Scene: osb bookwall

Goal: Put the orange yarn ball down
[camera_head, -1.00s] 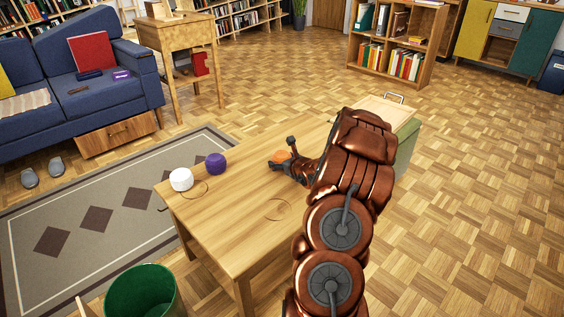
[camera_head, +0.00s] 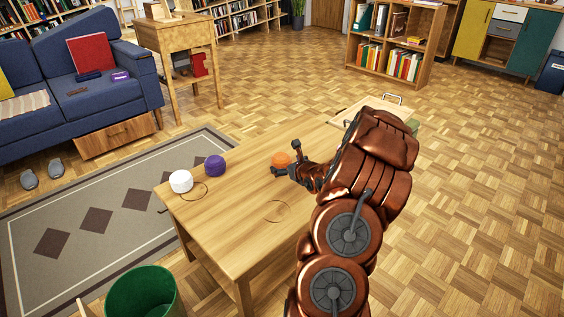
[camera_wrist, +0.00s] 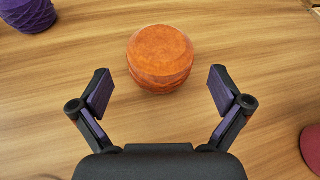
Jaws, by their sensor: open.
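The orange yarn ball (camera_wrist: 160,58) rests on the wooden table in the wrist view, just beyond my open fingertips and centred between them. It also shows in the head view (camera_head: 281,159), close to my gripper (camera_head: 287,170). My gripper (camera_wrist: 158,92) is open and empty, with both fingers apart from the ball. The wooden table (camera_head: 235,205) carries the ball. A purple yarn ball (camera_head: 214,166) and a white yarn ball (camera_head: 181,181) sit to the left on the same table. The purple one shows at the top left of the wrist view (camera_wrist: 27,12).
A dark red rounded thing (camera_wrist: 312,148) shows at the wrist view's right edge. A green bin (camera_head: 142,294) stands by the table's near left side. A blue sofa (camera_head: 70,85) is at the far left. The table's near middle is clear.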

